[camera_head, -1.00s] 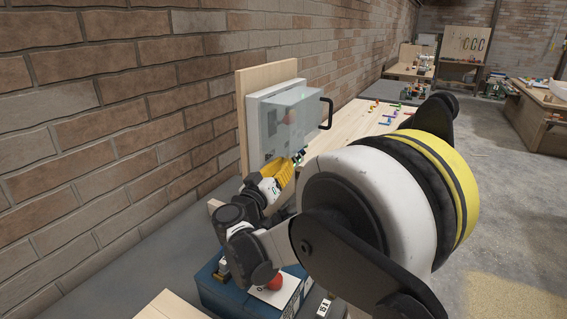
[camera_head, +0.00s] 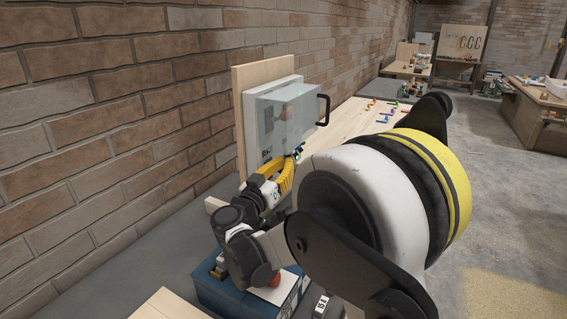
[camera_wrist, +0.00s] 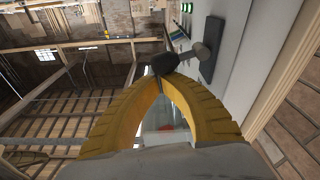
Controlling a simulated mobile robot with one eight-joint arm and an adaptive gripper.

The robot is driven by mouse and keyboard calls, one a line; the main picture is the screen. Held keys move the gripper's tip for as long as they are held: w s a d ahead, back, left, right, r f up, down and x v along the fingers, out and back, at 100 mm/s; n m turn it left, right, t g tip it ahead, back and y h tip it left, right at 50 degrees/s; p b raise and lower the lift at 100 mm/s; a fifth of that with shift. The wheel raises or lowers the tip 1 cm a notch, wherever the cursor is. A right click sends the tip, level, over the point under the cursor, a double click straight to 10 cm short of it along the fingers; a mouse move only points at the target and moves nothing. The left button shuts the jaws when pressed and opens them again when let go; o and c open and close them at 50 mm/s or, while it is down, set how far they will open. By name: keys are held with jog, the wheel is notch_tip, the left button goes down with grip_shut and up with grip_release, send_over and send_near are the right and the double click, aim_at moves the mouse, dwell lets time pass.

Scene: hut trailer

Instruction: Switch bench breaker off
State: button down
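The bench breaker box (camera_head: 250,112) is white with a clear cover (camera_head: 300,112) and a black handle (camera_head: 324,109). It is fixed to an upright plywood board. My gripper (camera_head: 292,160), with yellow fingers, is just below the box's lower front. In the wrist view my gripper (camera_wrist: 161,72) has its fingers arched together, tips meeting, with nothing clearly held. A grey-ended lever (camera_wrist: 200,51) on a black plate (camera_wrist: 214,45) is right beside the dark tips; I cannot tell if they touch.
The brick wall (camera_head: 100,130) is close on the left. A wooden bench (camera_head: 355,120) with small coloured pieces extends behind the box. A blue box (camera_head: 225,290) with a red button (camera_head: 273,279) stands below my arm. Open floor lies to the right.

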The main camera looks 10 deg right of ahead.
jog(key=shift+s+d+f+m+g+h+b, duration=0.25)
jog(key=shift+f+m, duration=0.35)
jog(key=shift+m, duration=0.75)
jog(key=shift+s+d+f+m+g+h+b, duration=0.15)
jog(key=shift+f+m+b, duration=0.35)
jog(key=shift+m, duration=0.9)
jog(key=shift+s+d+f+m+g+h+b, duration=0.1)
jog(key=shift+d+f+m+g+h+b, duration=0.1)
jog(key=shift+f+m, duration=0.85)
jog(key=shift+r+m, duration=0.25)
jog(key=shift+m, duration=0.15)
jog(key=v, duration=1.2)
